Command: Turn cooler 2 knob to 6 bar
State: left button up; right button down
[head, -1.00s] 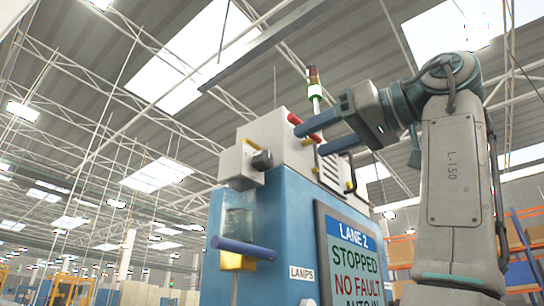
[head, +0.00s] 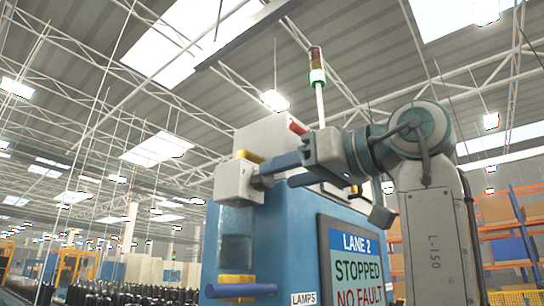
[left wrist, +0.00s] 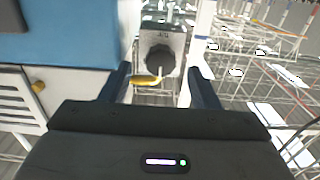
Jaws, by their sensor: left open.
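The box's label is too small to read. My right gripper is not in view.
The blue cabinet (head: 275,240) carries a screen (head: 357,268) reading LANE 2, STOPPED, NO FAULT. A blue bar (head: 240,290) projects lower on the cabinet. A signal tower (head: 317,75) stands behind.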

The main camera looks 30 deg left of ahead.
aim_at(269, 179)
pick_arm(q)
jog(key=shift+w+a+p, duration=0.15)
jog(key=shift+a+p, duration=0.6)
jog(key=shift+a, duration=1.2)
jog(key=shift+d, duration=0.15)
jog(key=shift+d, duration=0.1)
jog(key=shift+c, duration=1.4)
jog(key=c, duration=0.7)
